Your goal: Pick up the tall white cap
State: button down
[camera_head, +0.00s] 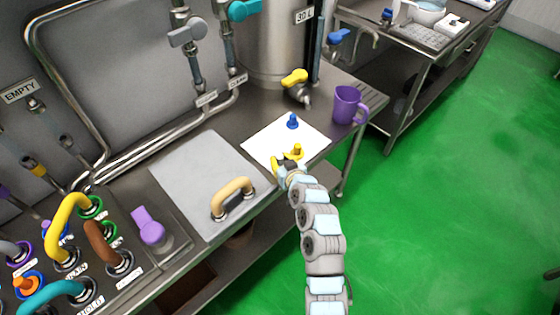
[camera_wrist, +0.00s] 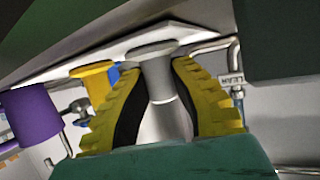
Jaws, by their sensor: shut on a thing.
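The tall white cap (camera_wrist: 160,86) stands between the yellow fingers of my gripper (camera_wrist: 156,68) in the wrist view. It has a wide round flange and a narrower stem. My gripper is shut on the stem. The flange is close to the white mat (camera_wrist: 190,32); I cannot tell if they touch. In the head view my gripper (camera_head: 287,162) is at the front edge of the white mat (camera_head: 265,147), and I cannot make out the cap there.
A yellow cap (camera_head: 297,150) is beside my gripper, and a blue cap (camera_head: 293,121) stands farther back on the mat. A purple mug (camera_head: 348,105) is right of the mat. A grey lid with a tan handle (camera_head: 233,197) lies to the left. A yellow-handled tap (camera_head: 296,80) is behind.

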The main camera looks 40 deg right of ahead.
aim_at(281, 158)
jog(key=r, duration=0.3)
jog(key=shift+s+r+p, duration=0.2)
jog(key=shift+r+p, duration=0.1)
jog(key=shift+r, duration=0.05)
jog(key=s+a+r+p, duration=0.1)
jog(key=s+a+r, duration=0.7)
jog(key=s+r, duration=0.1)
jog(key=shift+v, duration=0.9)
jog(key=shift+f, duration=0.25)
